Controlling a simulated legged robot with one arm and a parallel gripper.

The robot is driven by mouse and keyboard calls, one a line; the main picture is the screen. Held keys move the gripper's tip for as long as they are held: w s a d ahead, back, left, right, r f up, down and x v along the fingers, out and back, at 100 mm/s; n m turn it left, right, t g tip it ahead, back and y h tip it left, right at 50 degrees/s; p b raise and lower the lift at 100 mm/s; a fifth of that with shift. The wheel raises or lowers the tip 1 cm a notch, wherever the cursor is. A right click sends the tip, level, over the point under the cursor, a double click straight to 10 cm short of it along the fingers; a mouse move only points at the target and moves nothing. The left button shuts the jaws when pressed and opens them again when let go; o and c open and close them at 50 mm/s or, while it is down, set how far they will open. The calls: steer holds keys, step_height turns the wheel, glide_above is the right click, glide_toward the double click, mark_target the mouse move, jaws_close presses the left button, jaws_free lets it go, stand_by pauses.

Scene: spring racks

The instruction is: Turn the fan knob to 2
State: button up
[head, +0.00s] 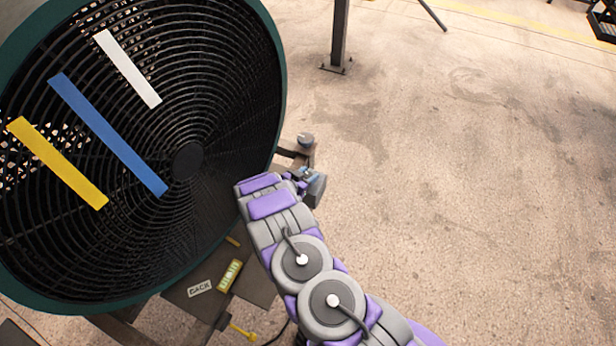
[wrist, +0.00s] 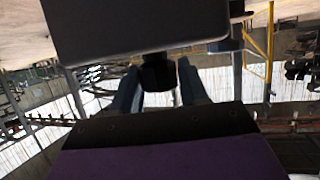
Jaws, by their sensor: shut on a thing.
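The large fan (head: 188,160) with a dark round grille and green rim fills the left of the head view. In the wrist view a dark control box (wrist: 145,28) hangs across the top, with a black knob (wrist: 157,72) sticking out below it. My gripper (wrist: 158,92) has one finger on each side of the knob and is shut on it. In the head view my gripper (head: 304,176) is beside the fan's right rim, at a small grey box (head: 316,190). The knob is hidden there, and its number marks do not show in either view.
White (head: 128,68), blue (head: 107,135) and yellow (head: 58,163) strips lie across the fan grille. A label reading "BACK" (head: 200,288) and a yellow label (head: 229,276) are below the fan. A metal post (head: 338,35) stands at the back; the concrete floor at right is clear.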

steer(key=shift+a, duration=0.15)
steer(key=o, duration=1)
steer(key=p+v, duration=0.3)
steer(key=v, duration=1.4)
steer(key=shift+s+a+f+p, duration=0.15)
steer(key=shift+a+p, duration=0.05)
steer(key=shift+p, duration=0.2)
